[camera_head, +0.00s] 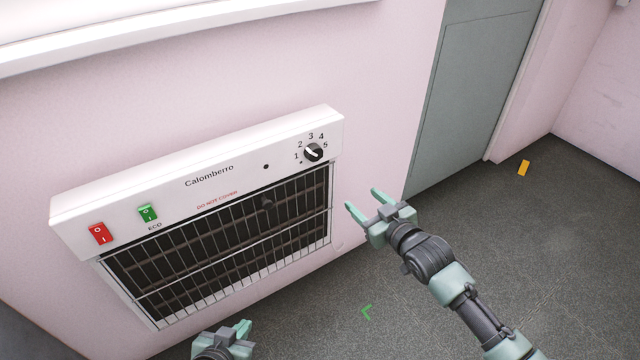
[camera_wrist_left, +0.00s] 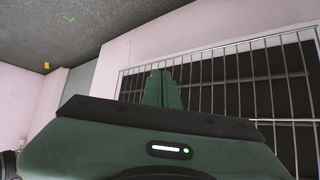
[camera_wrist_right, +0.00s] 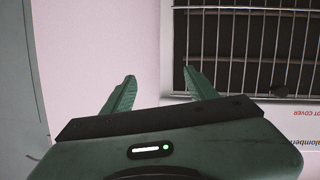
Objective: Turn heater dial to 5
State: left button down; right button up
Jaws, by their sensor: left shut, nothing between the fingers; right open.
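The heater (camera_head: 190,180) is a white wall unit with a dark barred grille. Its black dial (camera_head: 313,152) sits at the right end of the top panel, ringed by the numbers 1 to 5. A white pointer line shows on the dial and seems to slant toward the upper left; the exact number is hard to tell. My right gripper (camera_head: 362,200) is open and empty, below and right of the dial, apart from it. In the right wrist view its spread fingers (camera_wrist_right: 159,78) face the pink wall beside the grille. My left gripper (camera_head: 243,327) is shut and empty, low before the grille.
A red switch (camera_head: 100,233) and a green switch (camera_head: 147,212) are at the panel's left end. A white ledge (camera_head: 150,25) runs above the heater. A grey door (camera_head: 470,90) stands to the right. The floor (camera_head: 560,250) at right is mostly clear.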

aim_at(316, 154)
jog(key=s+a+r+n+t+y+b, duration=0.1)
jog(key=a+r+n+y+b, duration=0.15)
jog(key=r, duration=0.35)
jog(key=s+a+r+n+y+b, duration=0.1)
jog(key=a+r+y+b, duration=0.1)
jog(key=a+r, duration=0.25)
jog(key=x, duration=0.2)
jog(key=b+x, duration=0.1)
jog(key=x, duration=0.3)
jog(key=shift+w+a+r, duration=0.1)
jog(key=shift+w+r, duration=0.2)
pick_arm(q)
jog(key=w+d+r+t+h, duration=0.1)
jog(key=r+t, duration=0.2)
jog(key=r, duration=0.6)
jog(key=w+d+r+t+h, duration=0.1)
jog(key=r+t, duration=0.3)
jog(key=r, duration=0.5)
jog(key=shift+w+d+r+t, duration=0.2)
jog(key=shift+w+t, duration=0.1)
jog(key=shift+w, duration=0.5)
pick_arm(e)
jog(key=shift+w+a, duration=0.15)
grip_shut()
